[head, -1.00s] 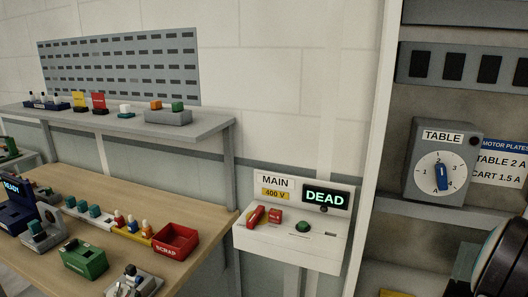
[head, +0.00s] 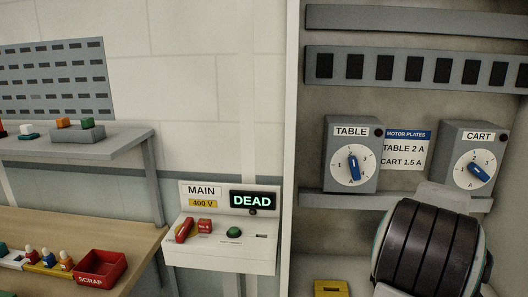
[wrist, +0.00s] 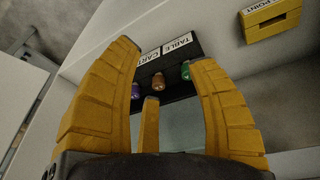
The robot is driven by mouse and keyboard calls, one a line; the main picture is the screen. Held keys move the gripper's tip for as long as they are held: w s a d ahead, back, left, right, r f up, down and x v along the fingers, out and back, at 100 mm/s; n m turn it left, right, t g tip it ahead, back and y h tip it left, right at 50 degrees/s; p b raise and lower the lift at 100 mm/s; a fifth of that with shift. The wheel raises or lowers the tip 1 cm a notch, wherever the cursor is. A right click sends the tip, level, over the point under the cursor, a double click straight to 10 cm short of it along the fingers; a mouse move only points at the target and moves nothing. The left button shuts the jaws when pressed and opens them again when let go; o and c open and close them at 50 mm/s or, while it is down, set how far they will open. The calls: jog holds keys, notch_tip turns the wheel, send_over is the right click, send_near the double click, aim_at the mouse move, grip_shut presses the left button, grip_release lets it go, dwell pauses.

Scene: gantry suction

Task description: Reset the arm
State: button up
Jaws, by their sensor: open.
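My gripper (wrist: 170,88) shows in the wrist view with its yellow fingers spread apart and nothing held between them. Beyond the fingers is a black box labelled TABLE and CART (wrist: 160,55) with a purple, a brown and a green knob or plug along its lower side. It looks apart from the fingers, though the distance is hard to tell. In the head view a dark rounded part of my arm (head: 428,245) fills the lower right in front of the cabinet. The fingers do not show there.
The cabinet holds a TABLE dial (head: 351,155) and a CART dial (head: 472,160) on a grey rail. A MAIN panel (head: 220,240) reading DEAD stands left of the cabinet post. A bench with a red SCRAP bin (head: 98,268) is at left. A yellow box (wrist: 271,20) is at upper right in the wrist view.

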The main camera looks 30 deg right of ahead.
jog(key=w+a+r+n+t+y, duration=0.1)
jog(key=a+n, duration=0.4)
jog(key=a, duration=1.5)
jog(key=w+a+r+n+t+y, duration=0.1)
jog(key=a+n, duration=0.5)
jog(key=a, duration=1.5)
jog(key=w+t, duration=0.1)
jog(key=w, duration=0.1)
jog(key=shift+w+r+y, duration=0.2)
jog(key=shift+w+y, duration=0.15)
jog(key=shift+y, duration=0.05)
